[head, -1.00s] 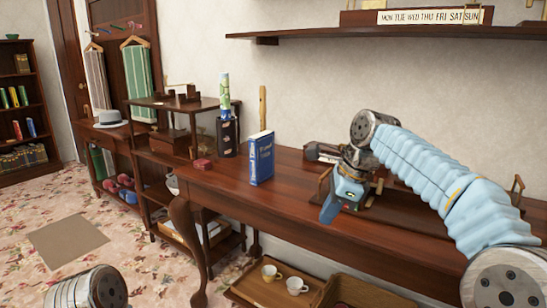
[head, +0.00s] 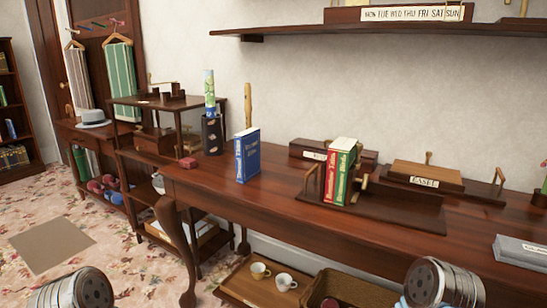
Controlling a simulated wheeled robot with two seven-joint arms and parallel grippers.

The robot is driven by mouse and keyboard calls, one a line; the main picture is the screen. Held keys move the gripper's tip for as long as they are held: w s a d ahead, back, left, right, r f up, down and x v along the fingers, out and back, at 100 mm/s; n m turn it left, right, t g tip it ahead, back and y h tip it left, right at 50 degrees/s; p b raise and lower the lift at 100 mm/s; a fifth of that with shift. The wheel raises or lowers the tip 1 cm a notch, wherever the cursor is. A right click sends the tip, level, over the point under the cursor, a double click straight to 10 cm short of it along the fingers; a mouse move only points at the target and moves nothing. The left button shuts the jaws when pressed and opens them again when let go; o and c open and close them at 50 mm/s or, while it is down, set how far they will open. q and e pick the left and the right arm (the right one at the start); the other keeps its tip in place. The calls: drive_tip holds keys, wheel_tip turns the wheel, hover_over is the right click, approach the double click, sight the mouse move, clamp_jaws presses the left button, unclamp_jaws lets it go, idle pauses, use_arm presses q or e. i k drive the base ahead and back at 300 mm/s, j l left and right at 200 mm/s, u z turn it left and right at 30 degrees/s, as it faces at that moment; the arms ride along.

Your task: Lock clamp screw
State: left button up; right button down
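A red book (head: 329,180) and a green book (head: 345,170) stand upright side by side on a dark wooden stand (head: 410,216) on the long table. A small light wooden peg or handle (head: 363,184) shows just right of the green book; it may be the clamp screw, but I cannot tell whether it is turned tight. Another upright wooden piece stands at the left of the red book. Neither gripper is in view. Only a link of my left arm shows at the bottom left and a link of my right arm at the bottom right.
A box labelled EASEL (head: 425,176) is behind the stand. A grey box (head: 521,251) lies at right. A shelf (head: 380,27) overhangs the table. Two cups sit below.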

sight(365, 181)
drive_tip(key=k+z, duration=0.15)
drive_tip(key=z, duration=0.25)
drive_tip(key=k+z, duration=0.15)
drive_tip(key=z, duration=0.25)
